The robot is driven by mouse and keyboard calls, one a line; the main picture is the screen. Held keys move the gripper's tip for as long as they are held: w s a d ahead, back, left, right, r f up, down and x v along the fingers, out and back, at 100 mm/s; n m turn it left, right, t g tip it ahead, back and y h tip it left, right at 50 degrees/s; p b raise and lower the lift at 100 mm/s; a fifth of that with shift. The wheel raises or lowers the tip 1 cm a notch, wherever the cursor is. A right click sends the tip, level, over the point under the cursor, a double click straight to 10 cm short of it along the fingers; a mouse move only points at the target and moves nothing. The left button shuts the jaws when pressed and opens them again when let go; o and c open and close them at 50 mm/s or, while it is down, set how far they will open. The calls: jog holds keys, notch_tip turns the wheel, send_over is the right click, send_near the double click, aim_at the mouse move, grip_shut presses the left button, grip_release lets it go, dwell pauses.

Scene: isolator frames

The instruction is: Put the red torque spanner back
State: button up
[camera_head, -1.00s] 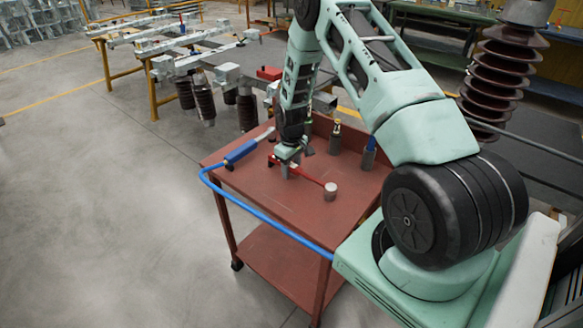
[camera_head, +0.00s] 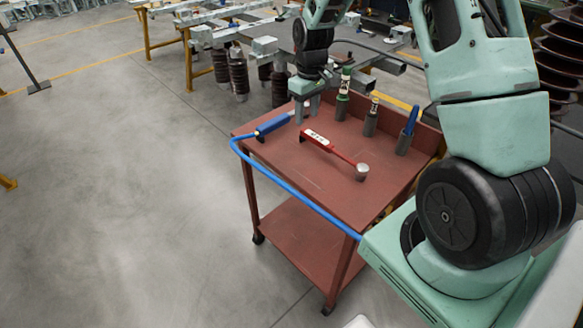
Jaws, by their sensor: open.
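The red torque spanner (camera_head: 341,153) lies across the top of the red-brown trolley (camera_head: 300,178). Its thicker handle end with a white label is at the left, and its other end meets a small grey cylinder (camera_head: 362,172) at the right. My gripper (camera_head: 306,114) is open and empty, pointing down just behind the handle end of the spanner. A gap shows between its fingers and the spanner. The exact height of the fingertips above the trolley top is hard to tell.
A blue-handled tool (camera_head: 272,125) lies at the trolley's left edge. A green tool (camera_head: 344,84), a dark tool (camera_head: 371,118) and a blue tool (camera_head: 409,125) stand upright along the back. A blue rail (camera_head: 287,187) runs along the front. Floor at left is clear.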

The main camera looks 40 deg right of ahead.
jog(key=s+a+r+n, duration=0.1)
jog(key=s+a+r, duration=0.2)
jog(key=a, duration=0.4)
jog(key=s+a+r+n, duration=0.1)
jog(key=s+a+r, duration=0.25)
jog(key=a, duration=0.45)
jog(key=s+a+r+n, duration=0.1)
jog(key=s+a+r, duration=0.1)
jog(key=s+a, duration=0.35)
jog(key=s+a+r+n, duration=0.1)
jog(key=s+a, duration=0.3)
jog(key=s, duration=0.5)
jog(key=s+a+r+n, duration=0.1)
jog(key=s+a+r, duration=0.1)
jog(key=s+a, duration=0.3)
jog(key=s, duration=0.3)
jog(key=shift+s+a, duration=0.2)
jog(key=shift+s, duration=0.2)
